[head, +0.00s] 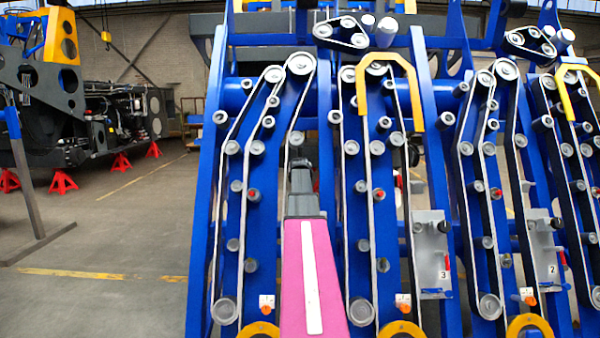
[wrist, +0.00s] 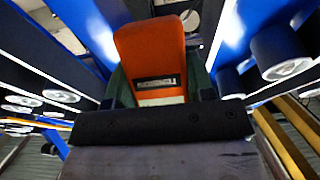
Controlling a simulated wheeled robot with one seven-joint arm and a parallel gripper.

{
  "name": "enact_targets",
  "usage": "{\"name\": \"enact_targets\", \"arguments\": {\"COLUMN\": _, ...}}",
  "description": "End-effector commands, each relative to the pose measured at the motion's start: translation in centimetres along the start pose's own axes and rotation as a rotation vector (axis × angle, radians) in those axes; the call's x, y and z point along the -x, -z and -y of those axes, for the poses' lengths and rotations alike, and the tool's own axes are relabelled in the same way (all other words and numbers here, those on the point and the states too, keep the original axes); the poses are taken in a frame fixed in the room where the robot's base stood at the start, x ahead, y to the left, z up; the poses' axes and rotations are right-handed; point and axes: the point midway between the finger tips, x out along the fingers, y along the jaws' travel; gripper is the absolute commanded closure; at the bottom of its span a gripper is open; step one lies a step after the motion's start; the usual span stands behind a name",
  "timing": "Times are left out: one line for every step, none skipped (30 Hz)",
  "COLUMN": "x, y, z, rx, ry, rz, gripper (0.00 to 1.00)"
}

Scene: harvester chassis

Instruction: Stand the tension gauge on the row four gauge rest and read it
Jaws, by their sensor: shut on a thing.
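My gripper (head: 301,168) is at the end of my pink arm, in front of the left belt rows in the head view. In the wrist view my gripper (wrist: 158,92) is shut on an orange tension gauge (wrist: 150,48), which has a small dark display window too blurred to read. The gauge is hidden in the head view. Grey plates marked 3 (head: 432,262) and 2 (head: 546,255) stand on the right rows. I see no plate marked 4; my arm covers part of the left rows.
Blue frame posts (head: 207,200) and black belts on rollers (head: 350,200) stand close around my gripper. A yellow hoop guard (head: 390,65) arches over the second row. Orange rings (head: 402,328) sit low at the front. Open floor (head: 110,235) lies to the left.

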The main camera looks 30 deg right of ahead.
Motion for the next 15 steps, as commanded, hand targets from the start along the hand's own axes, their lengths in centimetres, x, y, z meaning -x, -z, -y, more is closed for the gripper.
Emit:
{"name": "enact_targets", "arguments": {"x": -0.8, "y": 0.3, "z": 0.0, "rx": 0.000, "ry": 0.000, "rz": -0.001, "gripper": 0.80}}
{"name": "enact_targets", "arguments": {"x": -1.1, "y": 0.4, "z": 0.0, "rx": 0.000, "ry": 0.000, "rz": -0.001, "gripper": 0.80}}
{"name": "enact_targets", "arguments": {"x": -1.4, "y": 0.5, "z": 0.0, "rx": 0.000, "ry": 0.000, "rz": -0.001, "gripper": 0.80}}
{"name": "enact_targets", "arguments": {"x": -1.7, "y": 0.6, "z": 0.0, "rx": 0.000, "ry": 0.000, "rz": -0.001, "gripper": 0.80}}
{"name": "enact_targets", "arguments": {"x": -2.0, "y": 0.7, "z": 0.0, "rx": 0.000, "ry": 0.000, "rz": -0.001, "gripper": 0.80}}
{"name": "enact_targets", "arguments": {"x": -2.4, "y": 0.8, "z": 0.0, "rx": 0.000, "ry": 0.000, "rz": -0.001, "gripper": 0.80}}
{"name": "enact_targets", "arguments": {"x": -2.7, "y": 0.9, "z": 0.0, "rx": 0.000, "ry": 0.000, "rz": -0.001, "gripper": 0.80}}
{"name": "enact_targets", "arguments": {"x": -3.0, "y": 1.0, "z": 0.0, "rx": 0.000, "ry": 0.000, "rz": -0.001, "gripper": 0.80}}
{"name": "enact_targets", "arguments": {"x": -3.4, "y": 1.1, "z": 0.0, "rx": 0.000, "ry": 0.000, "rz": -0.001, "gripper": 0.80}}
{"name": "enact_targets", "arguments": {"x": -3.7, "y": 1.2, "z": 0.0, "rx": 0.000, "ry": 0.000, "rz": -0.001, "gripper": 0.80}}
{"name": "enact_targets", "arguments": {"x": -4.0, "y": 1.3, "z": 0.0, "rx": 0.000, "ry": 0.000, "rz": -0.001, "gripper": 0.80}}
{"name": "enact_targets", "arguments": {"x": -4.4, "y": 1.4, "z": 0.0, "rx": 0.000, "ry": 0.000, "rz": -0.001, "gripper": 0.80}}
{"name": "enact_targets", "arguments": {"x": -4.7, "y": 1.5, "z": 0.0, "rx": 0.000, "ry": 0.000, "rz": -0.001, "gripper": 0.80}}
{"name": "enact_targets", "arguments": {"x": -5.0, "y": 1.6, "z": 0.0, "rx": 0.000, "ry": 0.000, "rz": -0.001, "gripper": 0.80}}
{"name": "enact_targets", "arguments": {"x": -5.3, "y": 1.7, "z": 0.0, "rx": 0.000, "ry": 0.000, "rz": -0.001, "gripper": 0.80}}
